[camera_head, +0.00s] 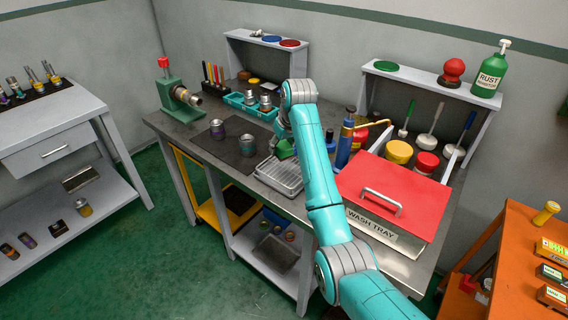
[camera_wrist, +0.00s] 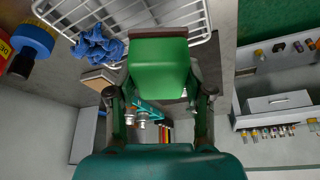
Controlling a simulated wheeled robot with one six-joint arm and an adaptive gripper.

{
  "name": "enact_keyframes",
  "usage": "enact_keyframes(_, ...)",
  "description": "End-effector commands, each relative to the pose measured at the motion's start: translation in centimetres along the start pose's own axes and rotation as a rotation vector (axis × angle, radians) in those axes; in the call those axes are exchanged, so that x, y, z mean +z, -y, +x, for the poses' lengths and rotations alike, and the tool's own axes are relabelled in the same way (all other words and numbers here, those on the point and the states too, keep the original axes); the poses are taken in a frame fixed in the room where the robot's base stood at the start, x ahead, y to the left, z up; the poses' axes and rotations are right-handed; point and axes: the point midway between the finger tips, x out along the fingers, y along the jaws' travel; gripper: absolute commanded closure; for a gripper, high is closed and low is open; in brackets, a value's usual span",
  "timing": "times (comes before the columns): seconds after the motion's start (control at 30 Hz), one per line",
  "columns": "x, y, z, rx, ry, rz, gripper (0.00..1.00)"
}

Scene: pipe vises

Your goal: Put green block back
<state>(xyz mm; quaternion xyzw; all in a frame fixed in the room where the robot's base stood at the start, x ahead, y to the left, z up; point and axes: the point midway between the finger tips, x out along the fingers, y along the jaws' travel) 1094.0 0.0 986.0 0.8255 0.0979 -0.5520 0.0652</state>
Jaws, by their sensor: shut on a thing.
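The green block (camera_wrist: 158,68) is between the two fingers of my gripper (camera_wrist: 159,96) in the wrist view, and the fingers are shut on it. In the head view, the green block (camera_head: 285,149) shows partly behind my arm, above or near the wire-rack tray (camera_head: 280,176). My gripper in the head view (camera_head: 283,140) is mostly hidden by my arm. From these views I cannot tell whether the block touches anything below it.
A dark mat with two metal cylinders (camera_head: 217,129) lies left of the tray. A teal tray (camera_head: 237,101) with fittings and a green vise (camera_head: 177,94) stand behind. The red-lidded wash tray (camera_head: 395,200) and blue bottle (camera_head: 344,142) are right. A blue cloth (camera_wrist: 97,45) lies by the rack.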

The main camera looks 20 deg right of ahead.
Motion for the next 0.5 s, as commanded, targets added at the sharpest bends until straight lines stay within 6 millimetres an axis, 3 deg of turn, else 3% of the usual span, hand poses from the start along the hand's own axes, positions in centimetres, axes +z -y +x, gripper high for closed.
enact_keyframes(0.1, 0.7, 0.0, 1.7, 0.000, 0.001, 0.000, 0.82)
enact_keyframes(0.5, 2.3, 0.0, 5.5, 0.000, 0.000, -0.001, 0.82)
